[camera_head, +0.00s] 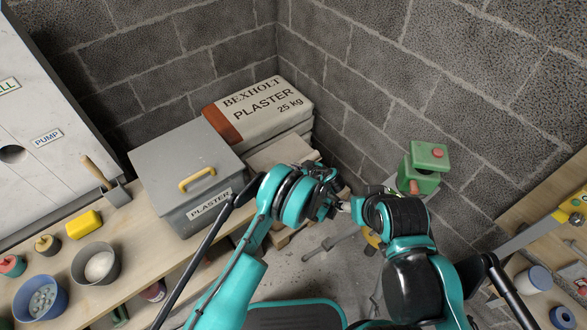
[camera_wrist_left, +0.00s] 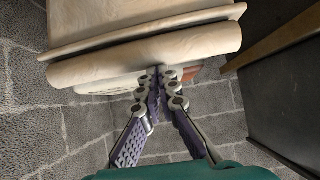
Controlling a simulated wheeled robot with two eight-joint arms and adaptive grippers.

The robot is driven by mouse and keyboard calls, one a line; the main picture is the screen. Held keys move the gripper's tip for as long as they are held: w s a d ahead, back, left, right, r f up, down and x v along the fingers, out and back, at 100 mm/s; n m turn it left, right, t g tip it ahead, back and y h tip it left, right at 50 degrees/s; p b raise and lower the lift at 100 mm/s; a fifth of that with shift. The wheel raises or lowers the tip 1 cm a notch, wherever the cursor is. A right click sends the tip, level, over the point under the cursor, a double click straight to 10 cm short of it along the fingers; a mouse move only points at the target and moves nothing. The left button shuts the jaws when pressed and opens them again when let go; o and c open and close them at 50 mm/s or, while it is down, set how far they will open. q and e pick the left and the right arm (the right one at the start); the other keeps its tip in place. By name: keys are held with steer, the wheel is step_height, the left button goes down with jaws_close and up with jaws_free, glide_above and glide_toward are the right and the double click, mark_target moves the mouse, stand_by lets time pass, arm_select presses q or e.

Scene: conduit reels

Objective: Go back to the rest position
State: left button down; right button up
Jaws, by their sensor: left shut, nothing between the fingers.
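My left arm (camera_head: 270,200) comes in from the left in the head view and bends over at the centre. My left gripper (camera_head: 343,206) is small there and partly hidden by the arms. In the left wrist view, my left gripper (camera_wrist_left: 158,82) is shut, with nothing held. Its purple-padded fingers point toward pale plaster sacks (camera_wrist_left: 150,50). My right arm (camera_head: 410,260) is folded at the lower right of centre in the head view. I cannot make out its gripper.
A grey plaster box (camera_head: 170,155) with a yellow handle stands on the wooden bench (camera_head: 135,225), left of my left arm. A plaster bag (camera_head: 262,108) lies behind it. Bowls, a yellow block (camera_head: 84,224) and a trowel (camera_head: 100,175) are left. A green machine (camera_head: 422,165) stands right of centre.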

arm_select(q)
steer(key=s+a+r+m+g+h, duration=0.1)
steer(key=a+r, duration=0.3)
steer(key=r, duration=0.6)
steer(key=s+a+r+m, duration=0.1)
steer(key=a+r, duration=0.3)
steer(key=r, duration=0.6)
steer(key=shift+m+g+h, duration=0.7)
steer(key=shift+m+h, duration=0.2)
steer(key=s+a+r, duration=0.8)
steer(key=s, duration=0.1)
steer(key=shift+s+a+r, duration=0.15)
steer(key=shift+s+r, duration=0.05)
steer(key=shift+r, duration=0.1)
steer(key=s+a+m+h, duration=0.1)
steer(key=s+a, duration=0.2)
steer(key=s, duration=0.8)
steer(key=s+a+r+m+h, duration=0.1)
steer(key=s+a+m+h, duration=0.1)
steer(key=s, duration=0.8)
steer(key=shift+s+a+r, duration=0.25)
steer(key=shift+s+a, duration=0.1)
steer(key=shift+a, duration=0.4)
